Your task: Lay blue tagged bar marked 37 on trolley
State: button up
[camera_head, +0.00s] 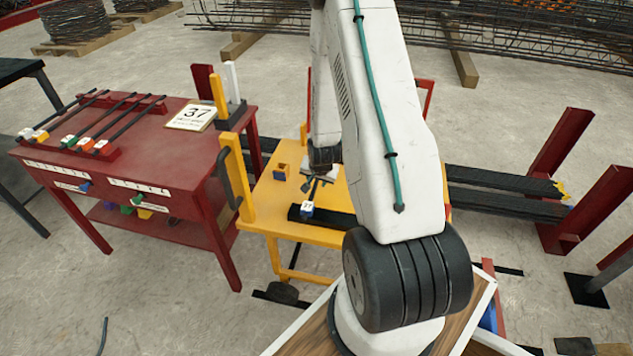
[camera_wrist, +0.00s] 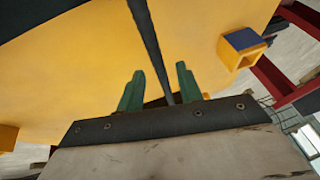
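The blue tagged bar (camera_wrist: 152,45) is thin and dark. Its tag (camera_head: 307,207) is white on top with blue below, with a small mark that looks like 37. The bar runs over the yellow trolley (camera_head: 335,196), its tag close to a thick black bar on the trolley. My gripper (camera_head: 318,172) is low over the trolley top. In the wrist view its green fingers (camera_wrist: 158,85) stand apart, with the bar running between them and yellow surface showing beside it. Whether the bar rests fully on the trolley is hard to tell.
A red table (camera_head: 140,140) at left holds several tagged bars on racks and a sign (camera_head: 193,115) reading 37. Small yellow blocks stand on the trolley, one (camera_wrist: 240,47) with a blue top.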

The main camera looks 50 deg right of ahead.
jog(key=s+a+r+n+y, duration=0.1)
jog(key=s+a+r+n, duration=0.1)
jog(key=a+r, duration=0.6)
jog(key=s+a+r+n+g, duration=0.1)
jog(key=s+a+r+n, duration=0.2)
jog(key=r, duration=0.8)
jog(key=s+a+r+n+y, duration=0.1)
jog(key=s+a+r, duration=0.1)
jog(key=a+r, duration=0.65)
jog(key=s+a+r+n+g, duration=0.1)
jog(key=s+a+r+n, duration=0.2)
jog(key=s+r, duration=0.3)
jog(key=s+a+r+n+g, duration=0.1)
jog(key=s+a+r+n, duration=0.2)
jog(key=s+a+r, duration=0.3)
jog(key=s, duration=0.5)
jog(key=shift+s+a+r+y, duration=0.15)
jog(key=shift+s+r+y, duration=0.05)
jog(key=shift+r+y, duration=0.2)
